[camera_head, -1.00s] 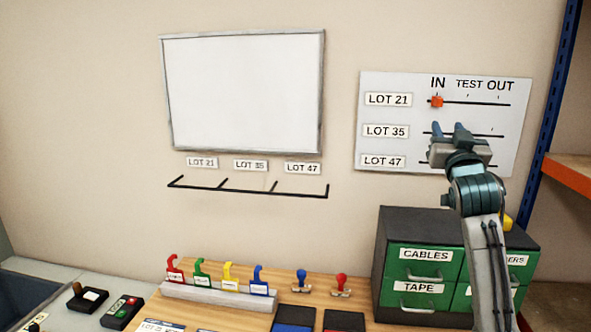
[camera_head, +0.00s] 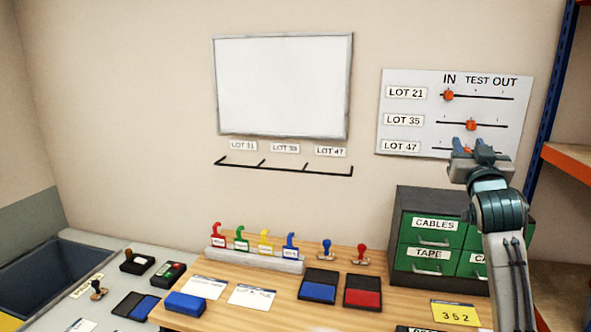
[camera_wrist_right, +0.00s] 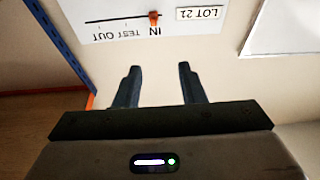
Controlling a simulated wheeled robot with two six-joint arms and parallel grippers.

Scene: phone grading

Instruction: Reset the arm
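My right gripper (camera_head: 475,148) is raised in front of the lower right of the white lot board (camera_head: 400,145). Its two fingers are apart with nothing between them; the right wrist view shows the same gap (camera_wrist_right: 158,72). On the board, the LOT 21 orange marker (camera_head: 448,95) is at the IN end; it also shows upside down in the right wrist view (camera_wrist_right: 153,17). The LOT 35 orange marker (camera_head: 471,124) is near the middle of its line, under TEST. The LOT 47 line is largely hidden behind my gripper. My left gripper is not in view.
A green drawer cabinet (camera_head: 433,232) stands below the board, beside my right arm. The wooden bench (camera_head: 335,258) holds hooked coloured tags, stamps, ink pads and cards. A blue-posted shelf (camera_head: 548,110) stands at the right. A whiteboard (camera_head: 283,87) hangs on the wall.

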